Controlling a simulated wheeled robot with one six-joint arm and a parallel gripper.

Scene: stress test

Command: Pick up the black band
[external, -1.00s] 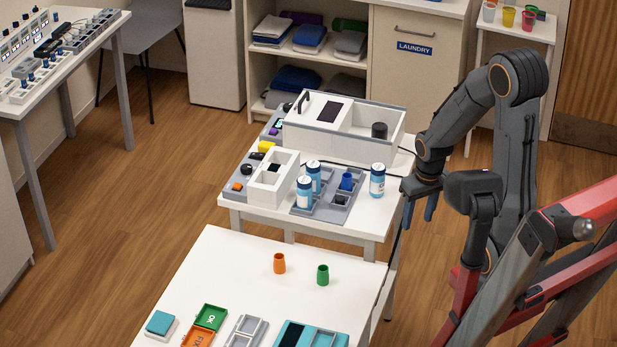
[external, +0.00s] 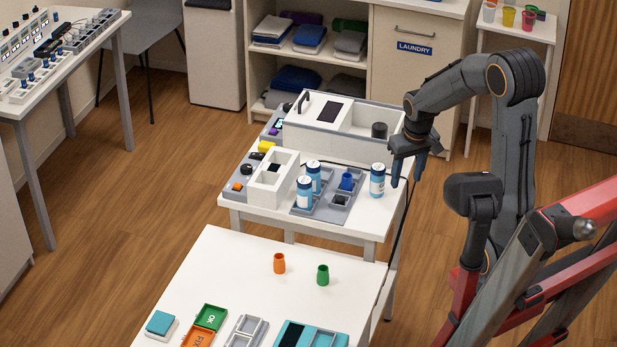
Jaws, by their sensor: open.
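No piece is plainly recognisable as the black band. Dark candidates are a short black cylinder (external: 379,130) in the open right part of the white box, a dark piece (external: 341,200) in the grey tray, and small black pieces (external: 247,169) on the grey strip at the table's left.
Two more blue-and-white bottles (external: 304,192) and a blue cup (external: 347,181) stand by the grey tray (external: 325,211). A thin black cord (external: 400,225) hangs beside the table. The front table (external: 225,260) holds orange (external: 279,263) and green (external: 323,275) cups.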

